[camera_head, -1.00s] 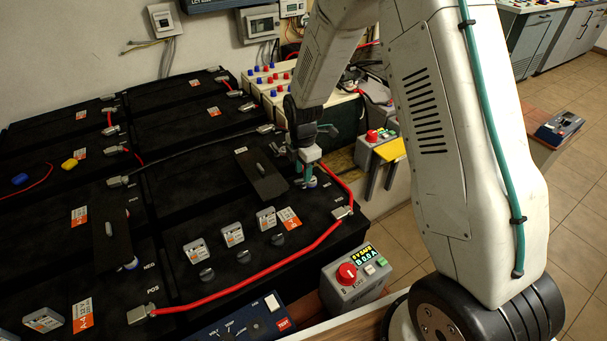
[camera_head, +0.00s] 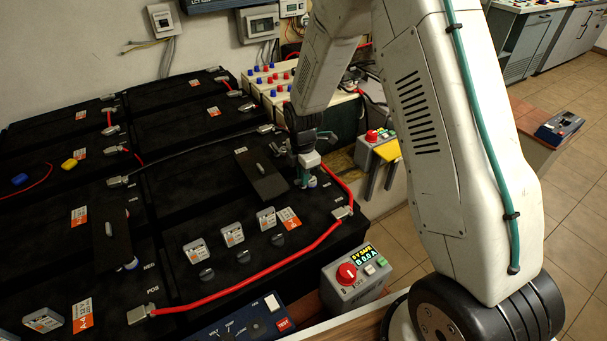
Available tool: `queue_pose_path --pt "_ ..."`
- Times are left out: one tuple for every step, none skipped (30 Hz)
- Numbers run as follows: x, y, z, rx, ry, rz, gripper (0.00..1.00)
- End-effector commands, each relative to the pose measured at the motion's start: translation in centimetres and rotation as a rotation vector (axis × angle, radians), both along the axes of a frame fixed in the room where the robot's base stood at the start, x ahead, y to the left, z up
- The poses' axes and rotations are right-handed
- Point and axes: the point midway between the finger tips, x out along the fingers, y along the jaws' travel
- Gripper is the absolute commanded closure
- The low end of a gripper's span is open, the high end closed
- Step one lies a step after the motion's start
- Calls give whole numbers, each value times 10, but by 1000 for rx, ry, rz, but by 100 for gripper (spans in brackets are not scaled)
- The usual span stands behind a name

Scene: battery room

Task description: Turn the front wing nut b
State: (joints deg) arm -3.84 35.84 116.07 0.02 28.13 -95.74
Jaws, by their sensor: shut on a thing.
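My gripper (camera_head: 306,181) points down at the right end of the black cover plate (camera_head: 262,182) on the front right battery. I cannot tell how far the nut is turned. A grey upright handle stands on the middle of the plate. A similar black plate (camera_head: 113,247) lies to the left, with a bluish-grey knob (camera_head: 131,263) near its front end.
Red cables (camera_head: 265,267) run along the battery's front and right edges. Grey tags (camera_head: 233,233) and black caps stand in front of the plate. A control box (camera_head: 352,276) with a red knob stands at the front right. White-topped units with coloured terminals stand behind.

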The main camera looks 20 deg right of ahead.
Motion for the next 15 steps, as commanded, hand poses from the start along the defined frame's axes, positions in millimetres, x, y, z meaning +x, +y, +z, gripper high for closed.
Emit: queue_pose_path --pt "1 0 0 0 -2 -17 100" --pt "1 0 0 0 -2 -28 100" --pt "1 0 0 0 -2 -48 100" --pt "1 0 0 0 -2 -64 100" --pt "1 0 0 0 -2 -83 100" --pt "1 0 0 0 -2 -109 100" --pt "1 0 0 0 -2 -130 100" --pt "1 0 0 0 -2 -154 100" --pt "1 0 0 0 -2 -187 100" --pt "1 0 0 0 -2 -214 100" --pt "1 0 0 0 -2 -240 100" --pt "1 0 0 0 -2 -278 100" --pt "1 0 0 0 -2 -306 100" --pt "1 0 0 0 -3 -334 100" --pt "1 0 0 0 -3 -373 100"
